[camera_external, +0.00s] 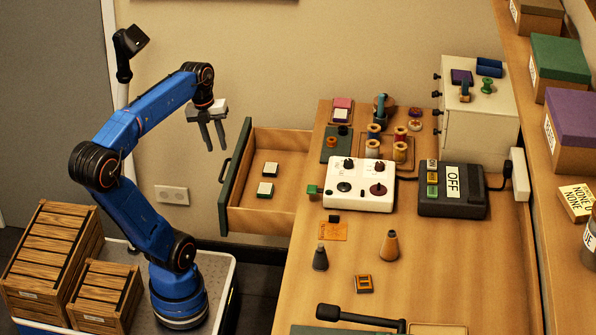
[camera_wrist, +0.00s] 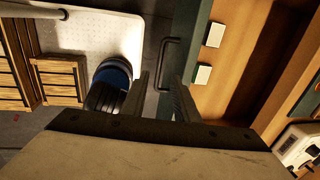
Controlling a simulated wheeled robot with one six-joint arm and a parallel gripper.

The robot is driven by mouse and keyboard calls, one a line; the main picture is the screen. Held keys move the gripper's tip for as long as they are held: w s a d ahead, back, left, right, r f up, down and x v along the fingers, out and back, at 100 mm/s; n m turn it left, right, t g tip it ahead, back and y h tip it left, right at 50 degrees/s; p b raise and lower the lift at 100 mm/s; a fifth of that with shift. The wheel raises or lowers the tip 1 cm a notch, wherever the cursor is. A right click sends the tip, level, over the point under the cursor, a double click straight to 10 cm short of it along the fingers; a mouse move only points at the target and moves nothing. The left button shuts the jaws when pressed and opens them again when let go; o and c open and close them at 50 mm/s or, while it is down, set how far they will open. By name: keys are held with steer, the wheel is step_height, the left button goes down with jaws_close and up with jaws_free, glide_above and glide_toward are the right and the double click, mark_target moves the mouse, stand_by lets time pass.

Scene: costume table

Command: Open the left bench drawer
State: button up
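The left bench drawer (camera_external: 270,210) stands pulled out from the bench's left side, with two small pale-topped blocks (camera_external: 265,188) inside. Its front (camera_external: 237,176) is dark green with a dark bar handle (camera_external: 224,171). My gripper (camera_external: 215,148) is open and empty, above and slightly left of the drawer front, apart from the handle. In the wrist view the handle (camera_wrist: 166,66) lies beyond the two fingers (camera_wrist: 164,85), and the drawer's wooden inside (camera_wrist: 240,75) is to the right.
The bench top (camera_external: 330,290) holds a white control box (camera_external: 358,187), a dark box marked OFF (camera_external: 452,192), spools and small cones. Wooden crates (camera_external: 52,260) stand on my base at left. A small cabinet (camera_external: 478,125) stands at the back right. Space left of the drawer is clear.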

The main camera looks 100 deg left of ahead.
step_height(320, 180, up, 9)
steer(key=s, duration=0.1)
steer(key=shift+s, duration=0.35)
stand_by(0.3)
steer(key=w+f, duration=0.1)
steer(key=f, duration=0.4)
steer(key=w+f, duration=0.1)
steer(key=f, duration=0.5)
steer(key=w+f, duration=0.1)
steer(key=f, duration=0.5)
steer(key=shift+w, duration=0.1)
steer(key=shift+r, duration=0.15)
steer(key=s+r, duration=0.3)
steer(key=r, duration=1.3)
steer(key=shift+r, duration=0.2)
